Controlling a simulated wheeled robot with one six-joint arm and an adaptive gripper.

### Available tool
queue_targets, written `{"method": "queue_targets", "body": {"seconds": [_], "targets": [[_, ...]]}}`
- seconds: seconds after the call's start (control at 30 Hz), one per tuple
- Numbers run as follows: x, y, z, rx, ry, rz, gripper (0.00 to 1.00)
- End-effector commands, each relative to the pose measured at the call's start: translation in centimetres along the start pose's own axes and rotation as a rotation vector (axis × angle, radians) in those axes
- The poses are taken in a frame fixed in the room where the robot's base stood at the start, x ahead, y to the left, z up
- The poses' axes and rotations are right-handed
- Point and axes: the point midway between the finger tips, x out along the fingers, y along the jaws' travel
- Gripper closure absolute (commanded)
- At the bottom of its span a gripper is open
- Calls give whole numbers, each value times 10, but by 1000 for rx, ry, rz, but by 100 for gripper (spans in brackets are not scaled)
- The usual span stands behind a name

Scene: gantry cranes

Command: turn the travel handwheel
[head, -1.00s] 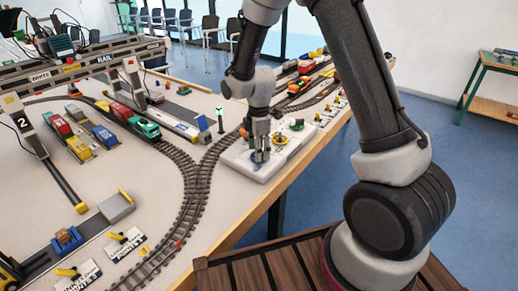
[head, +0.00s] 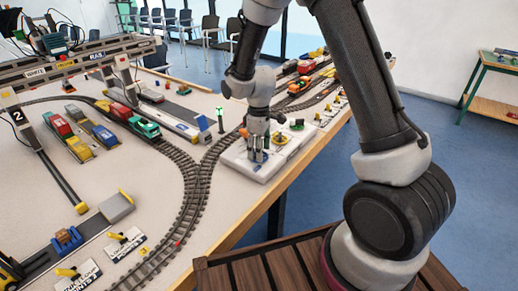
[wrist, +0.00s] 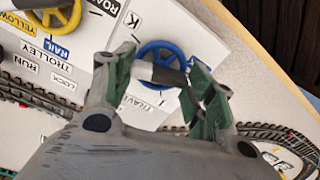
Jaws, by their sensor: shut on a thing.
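The travel handwheel is a blue spoked wheel (wrist: 166,47) on a white panel, beside a partly hidden label reading TRAVEL. My gripper (wrist: 160,74) is over the wheel's near side in the wrist view. Its green-padded fingers are shut on the wheel's pale and black handle (wrist: 152,72), which lies between them. In the head view my gripper (head: 258,153) points down at the white control panel (head: 243,163) on the table edge, and hides most of the blue wheel.
A yellow handwheel (wrist: 60,14) sits beside the blue one, with TROLLEY and LOCK labels near it. Curved train track (head: 190,185) runs left of the panel. Toy trucks (head: 80,135) and a train (head: 130,118) stand beyond. The table edge is close on the right.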

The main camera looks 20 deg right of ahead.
Motion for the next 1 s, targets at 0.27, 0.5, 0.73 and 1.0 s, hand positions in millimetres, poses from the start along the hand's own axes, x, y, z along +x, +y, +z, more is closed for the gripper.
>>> {"method": "queue_targets", "body": {"seconds": [0.27, 0.5, 0.73, 1.0], "targets": [[0, 1, 0, 251, 1, 1, 69], [-1, 1, 0, 422, 1, 1, 69], [-1, 1, 0, 526, 1, 1, 69], [-1, 1, 0, 571, 2, 1, 69]]}}
